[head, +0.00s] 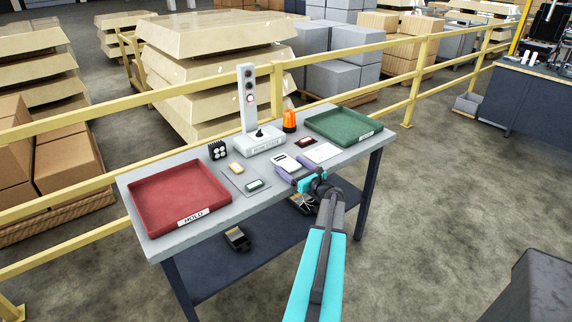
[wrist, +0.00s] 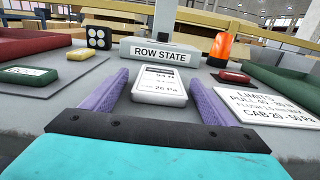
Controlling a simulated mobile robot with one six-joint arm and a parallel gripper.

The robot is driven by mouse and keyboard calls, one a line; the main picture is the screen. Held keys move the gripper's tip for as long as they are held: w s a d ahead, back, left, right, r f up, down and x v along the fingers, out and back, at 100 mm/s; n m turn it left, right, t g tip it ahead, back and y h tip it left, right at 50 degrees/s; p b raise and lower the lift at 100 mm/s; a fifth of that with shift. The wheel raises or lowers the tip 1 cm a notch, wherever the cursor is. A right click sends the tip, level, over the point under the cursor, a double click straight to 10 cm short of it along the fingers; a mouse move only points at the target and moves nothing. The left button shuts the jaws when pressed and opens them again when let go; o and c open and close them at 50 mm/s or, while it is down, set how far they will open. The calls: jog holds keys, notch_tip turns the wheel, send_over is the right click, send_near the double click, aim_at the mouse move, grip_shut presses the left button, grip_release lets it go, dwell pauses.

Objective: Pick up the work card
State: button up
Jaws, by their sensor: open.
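No item is clearly marked as the work card. A flat white printed card (wrist: 266,105) headed "LIMITS" lies on the table, right of my gripper; the head view shows it too (head: 322,153). A small green-edged piece with a white label (head: 254,185) lies on a grey mat to the left; its label (wrist: 28,75) is too small to read. My gripper (head: 294,178) is open. The meter lies on the table (head: 287,163).
A red tray marked HOLD (head: 180,195) is at left, a green tray (head: 343,125) at back right. The ROW STATE post (head: 248,95) and orange beacon (head: 289,121) stand behind the meter. Yellow (head: 236,168) and red (head: 305,141) pieces lie nearby. A yellow rail (head: 340,58) runs behind.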

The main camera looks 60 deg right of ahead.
aim_at(291, 165)
jog(key=shift+c, duration=0.2)
jog(key=c, duration=1.2)
jog(key=shift+o, duration=0.2)
jog(key=shift+r, duration=0.1)
jog(key=shift+r+b, duration=0.8)
jog(key=shift+r, duration=4.15)
